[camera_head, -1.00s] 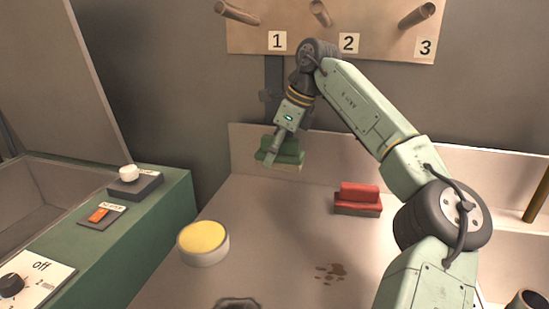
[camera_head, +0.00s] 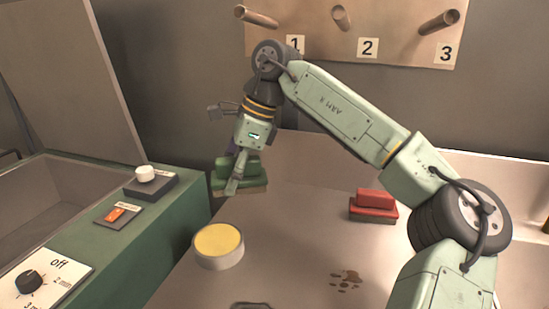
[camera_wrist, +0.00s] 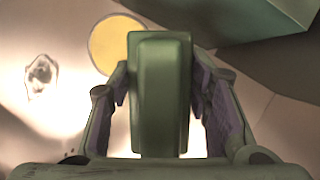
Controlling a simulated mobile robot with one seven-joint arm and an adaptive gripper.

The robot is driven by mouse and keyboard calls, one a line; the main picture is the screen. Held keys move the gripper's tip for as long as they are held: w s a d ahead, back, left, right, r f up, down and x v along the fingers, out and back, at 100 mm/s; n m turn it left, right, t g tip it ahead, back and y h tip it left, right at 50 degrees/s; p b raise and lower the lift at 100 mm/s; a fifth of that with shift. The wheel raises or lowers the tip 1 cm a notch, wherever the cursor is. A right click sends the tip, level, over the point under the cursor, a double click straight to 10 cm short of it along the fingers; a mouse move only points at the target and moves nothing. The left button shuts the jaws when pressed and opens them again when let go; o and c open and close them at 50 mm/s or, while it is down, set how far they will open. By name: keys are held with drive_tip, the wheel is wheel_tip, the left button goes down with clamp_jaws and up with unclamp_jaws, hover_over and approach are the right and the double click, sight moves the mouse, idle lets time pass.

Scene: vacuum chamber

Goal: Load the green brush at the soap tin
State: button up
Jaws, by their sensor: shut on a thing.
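The green brush (camera_head: 240,176) is in my gripper (camera_head: 236,172), which is shut on its green handle, with the pale bristles facing down. In the wrist view the brush (camera_wrist: 160,95) sits between the two fingers (camera_wrist: 162,105). The soap tin (camera_head: 219,246) is a round pale tin with a yellow top, standing on the bench. The brush is held in the air above and a little behind and right of the tin, apart from it. In the wrist view the yellow of the tin (camera_wrist: 108,42) shows beyond the brush, partly hidden by it.
A red brush (camera_head: 374,205) stands on the bench at right, near a brown stain (camera_head: 345,281). A green cabinet (camera_head: 150,240) with a basin, switches and a dial (camera_head: 30,282) borders the left. A board with pegs (camera_head: 350,35) hangs behind. The bench between tin and red brush is clear.

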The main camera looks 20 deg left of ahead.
sight(203, 243)
drive_tip(key=s+a+n+g, duration=0.1)
drive_tip(key=s+a+n, duration=0.15)
drive_tip(key=s, duration=0.55)
drive_tip(key=shift+n+h, duration=0.25)
drive_tip(key=shift+h, duration=0.15)
drive_tip(key=f+b, duration=0.1)
drive_tip(key=f, duration=0.1)
drive_tip(key=f+b, duration=0.2)
drive_tip(key=d+f+b, duration=0.1)
drive_tip(key=f, duration=0.1)
drive_tip(key=shift+s+f+b, duration=0.15)
drive_tip(key=shift+f+b, duration=0.1)
drive_tip(key=shift+b, duration=0.15)
drive_tip(key=shift+f, duration=0.6)
idle(1.0)
wheel_tip(203, 243, up, 7)
drive_tip(key=p, duration=0.5)
idle(0.4)
idle(0.4)
drive_tip(key=shift+f+b, duration=0.35)
drive_tip(key=shift+f, duration=0.15)
